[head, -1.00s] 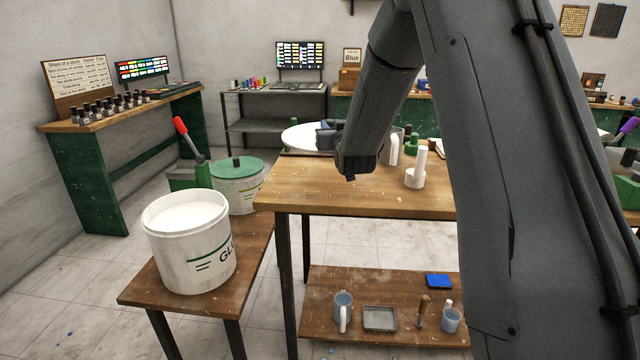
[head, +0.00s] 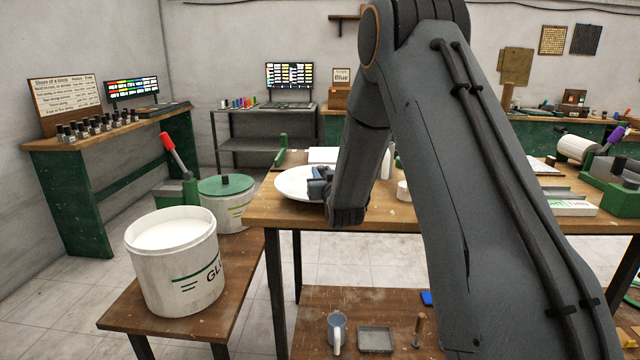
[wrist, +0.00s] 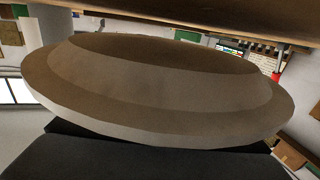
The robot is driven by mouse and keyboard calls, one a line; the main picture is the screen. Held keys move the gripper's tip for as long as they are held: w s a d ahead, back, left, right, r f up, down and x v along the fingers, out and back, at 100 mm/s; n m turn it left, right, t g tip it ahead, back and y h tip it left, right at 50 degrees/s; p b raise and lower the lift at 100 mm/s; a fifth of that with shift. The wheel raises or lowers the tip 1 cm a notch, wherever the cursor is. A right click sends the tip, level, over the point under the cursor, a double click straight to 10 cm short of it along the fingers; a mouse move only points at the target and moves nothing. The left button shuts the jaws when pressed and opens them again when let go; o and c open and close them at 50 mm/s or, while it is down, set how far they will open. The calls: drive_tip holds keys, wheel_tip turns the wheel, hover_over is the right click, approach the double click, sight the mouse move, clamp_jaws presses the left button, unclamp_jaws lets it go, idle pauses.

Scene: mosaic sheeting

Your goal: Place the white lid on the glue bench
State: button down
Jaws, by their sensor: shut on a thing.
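The white lid (head: 293,184) is a wide round disc at the left end of the wooden table. My gripper (head: 322,186) is shut on its right edge. In the wrist view the lid (wrist: 160,95) fills most of the picture, its stepped rim in shade. I cannot tell whether it touches the table. The low wooden bench (head: 135,315) at the lower left carries an open white glue bucket (head: 178,270) with white glue inside. I take this for the glue bench. My forearm hides part of the wooden table.
The wooden table (head: 275,212) has a lower shelf (head: 300,310) with a mug and tray. A green-lidded tub (head: 226,200) and a red-handled tool (head: 175,160) stand behind the bucket. Floor is clear at the left (head: 50,300).

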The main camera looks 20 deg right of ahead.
drive_tip(key=shift+f, duration=1.6)
drive_tip(key=shift+f, duration=0.15)
drive_tip(key=c, duration=1.4)
unclamp_jaws()
drive_tip(key=shift+c, duration=0.2)
drive_tip(key=s, duration=0.4)
drive_tip(key=s+b, duration=0.1)
drive_tip(key=s, duration=0.7)
drive_tip(key=shift+a+b, duration=0.35)
